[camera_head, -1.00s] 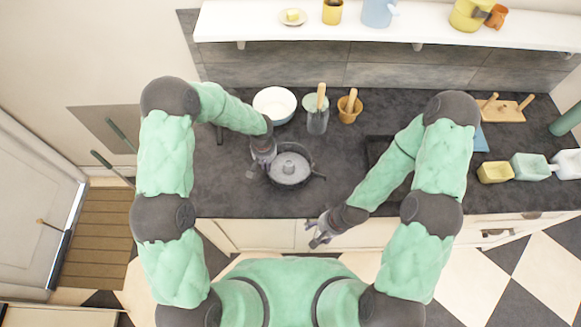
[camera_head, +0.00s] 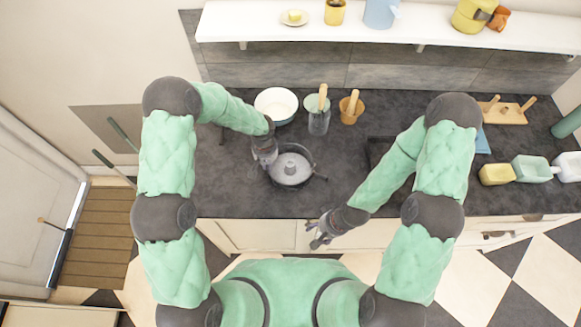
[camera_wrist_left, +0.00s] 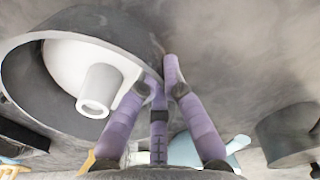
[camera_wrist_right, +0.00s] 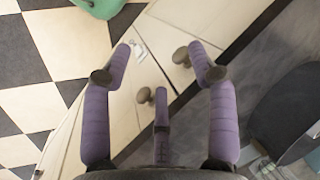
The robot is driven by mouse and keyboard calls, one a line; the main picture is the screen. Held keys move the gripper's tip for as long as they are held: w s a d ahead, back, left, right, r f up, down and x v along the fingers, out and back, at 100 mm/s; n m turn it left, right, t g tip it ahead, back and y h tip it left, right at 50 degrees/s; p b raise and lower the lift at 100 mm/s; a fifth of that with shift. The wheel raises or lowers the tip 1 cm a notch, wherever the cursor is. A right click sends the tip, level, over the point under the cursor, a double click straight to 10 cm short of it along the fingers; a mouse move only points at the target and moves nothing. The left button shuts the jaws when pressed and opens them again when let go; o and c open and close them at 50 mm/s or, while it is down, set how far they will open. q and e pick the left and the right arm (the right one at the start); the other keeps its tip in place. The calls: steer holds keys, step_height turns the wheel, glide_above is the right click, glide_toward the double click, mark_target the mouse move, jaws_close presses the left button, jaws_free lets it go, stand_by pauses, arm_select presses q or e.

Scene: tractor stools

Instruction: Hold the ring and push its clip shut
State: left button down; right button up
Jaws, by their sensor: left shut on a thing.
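The dark grey ring (camera_head: 312,158) lies on the counter around a lighter tube-centred base (camera_head: 291,168). In the left wrist view the ring's wall (camera_wrist_left: 22,75) curves around the pale base (camera_wrist_left: 75,62). My left gripper (camera_head: 268,158) is at the ring's left side, its purple fingers (camera_wrist_left: 158,78) close together and shut on the ring's wall. A small dark piece, perhaps the clip (camera_head: 322,177), sticks out at the ring's right; whether it is open or shut is too small to tell. My right gripper (camera_head: 318,238) is open and empty off the counter's front edge, its fingers (camera_wrist_right: 155,72) apart.
A white bowl (camera_head: 276,105), a grey jar (camera_head: 318,122) and an orange pot (camera_head: 351,110) stand behind the ring. A dark sink lies at the right, partly behind my right arm. Counter (camera_head: 225,195) around the ring's front is clear.

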steer(key=shift+a+r+n, duration=0.15)
steer(key=shift+r+n, duration=0.1)
steer(key=shift+n, duration=0.05)
steer(key=c, duration=0.9)
steer(key=a+r, duration=0.1)
steer(key=a+r+n, duration=0.1)
steer(key=r, duration=0.1)
steer(key=w+r+n, duration=0.1)
steer(key=r, duration=0.1)
steer(key=shift+a+h, duration=0.3)
steer(key=shift+a, duration=0.1)
jaws_close()
steer(key=w, duration=0.1)
steer(key=w+r+m+t+h, duration=0.1)
steer(key=w+r+t, duration=0.1)
steer(key=w, duration=0.1)
steer(key=shift+w+d+r+m+h, duration=0.1)
steer(key=shift+d+r+m+h, duration=0.1)
steer(key=shift+m+h, duration=0.1)
step_height(320, 180, up, 6)
steer(key=w+d+m+t+h, duration=0.1)
steer(key=w+m+h, duration=0.1)
steer(key=h, duration=0.1)
steer(key=shift+w+d+m+t, duration=0.15)
steer(key=shift+w+m+t, duration=0.2)
steer(key=shift+m+t, duration=0.05)
